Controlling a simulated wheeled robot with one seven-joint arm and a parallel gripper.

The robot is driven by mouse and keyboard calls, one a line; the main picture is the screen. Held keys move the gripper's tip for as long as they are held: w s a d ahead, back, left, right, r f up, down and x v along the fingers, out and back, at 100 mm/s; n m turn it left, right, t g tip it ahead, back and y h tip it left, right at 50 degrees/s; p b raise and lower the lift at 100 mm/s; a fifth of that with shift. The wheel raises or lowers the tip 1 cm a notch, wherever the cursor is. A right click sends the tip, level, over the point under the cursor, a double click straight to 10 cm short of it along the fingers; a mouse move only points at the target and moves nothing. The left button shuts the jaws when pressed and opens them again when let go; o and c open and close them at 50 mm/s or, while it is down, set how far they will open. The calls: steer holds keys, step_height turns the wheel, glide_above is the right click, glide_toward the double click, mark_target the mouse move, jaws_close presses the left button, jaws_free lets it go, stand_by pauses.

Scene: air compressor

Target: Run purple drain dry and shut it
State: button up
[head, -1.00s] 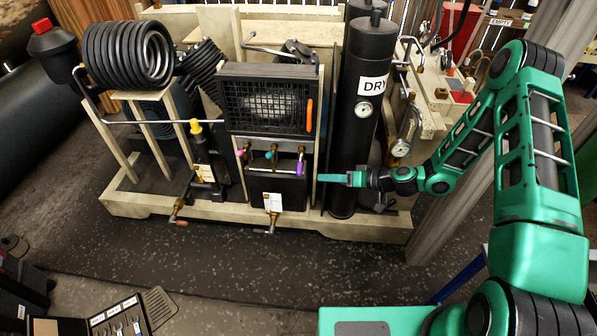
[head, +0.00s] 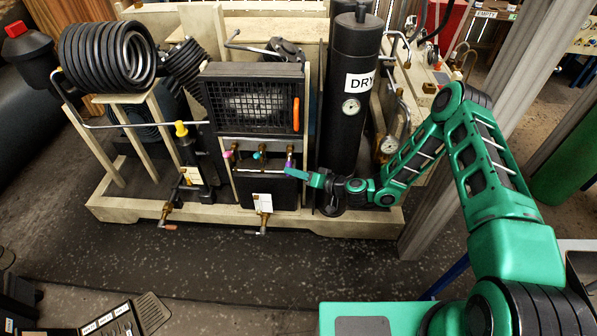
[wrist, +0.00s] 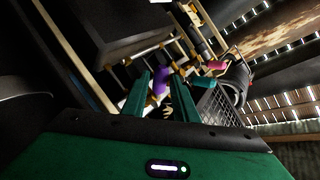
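The purple drain handle (wrist: 161,80) hangs from a brass valve at the right end of a row on the compressor. In the head view my gripper (head: 288,171) is at this handle and hides most of it. In the wrist view my gripper (wrist: 160,92) has its two green fingers apart, with the purple handle showing between and just beyond the tips. I cannot tell whether either finger touches it. A teal handle (head: 261,155) and a pink handle (head: 228,154) are on the valves to the left. No flow from the drain can be made out.
A black box with a white label (head: 262,199) sits below the valves. The black column marked DRY (head: 347,125) stands close to the right of my gripper. A mesh-fronted cooler (head: 252,103) with an orange handle is above.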

steer(key=shift+x, duration=1.7)
